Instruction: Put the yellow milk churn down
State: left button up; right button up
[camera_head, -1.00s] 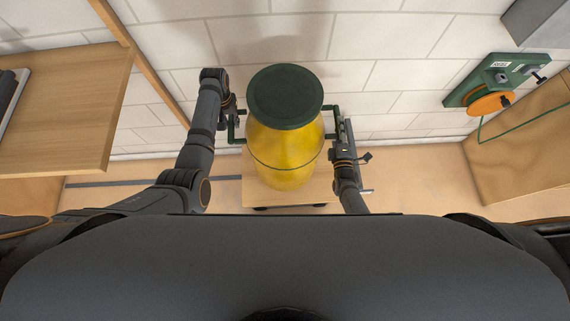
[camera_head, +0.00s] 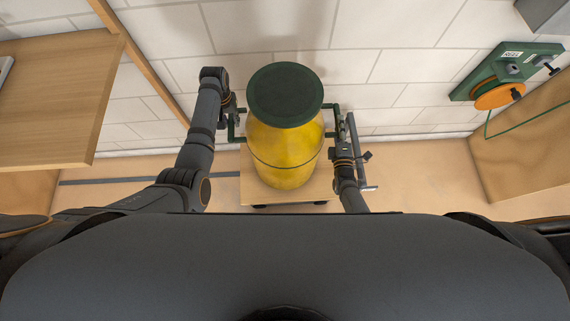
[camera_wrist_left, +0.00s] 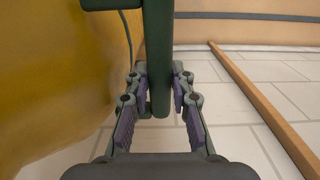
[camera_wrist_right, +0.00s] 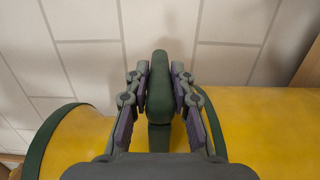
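The yellow milk churn (camera_head: 285,160), with a dark green lid (camera_head: 284,95) and a green handle on each side, stands upright between my arms. My left gripper (camera_head: 232,124) is shut on its left handle, a dark green bar (camera_wrist_left: 158,60) between the finger pads in the left wrist view. My right gripper (camera_head: 338,132) is shut on the other handle (camera_wrist_right: 159,85), also between the pads in the right wrist view. A wooden board on dark casters (camera_head: 320,187) shows beneath the churn. I cannot tell whether the churn's hidden base touches it.
A wooden shelf (camera_head: 60,100) juts in at the left, beside a slanted wooden post (camera_head: 150,70). A white tiled wall (camera_head: 400,60) is behind the churn. A green and orange reel (camera_head: 495,92) hangs at the right above a wooden box (camera_head: 530,145).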

pick_arm(q)
jog(key=o, duration=0.4)
jog(key=shift+s+r, duration=0.25)
pick_arm(e)
jog(key=o, duration=0.4)
jog(key=shift+s+r, duration=0.2)
jog(key=shift+r, duration=0.05)
pick_arm(q)
jog(key=shift+w, duration=0.1)
pick_arm(e)
jog(key=shift+w+f, duration=0.1)
pick_arm(q)
jog(key=shift+r, duration=0.15)
notch_tip(320, 180, up, 12)
jog(key=shift+f, duration=0.2)
pick_arm(e)
jog(key=s, duration=1.2)
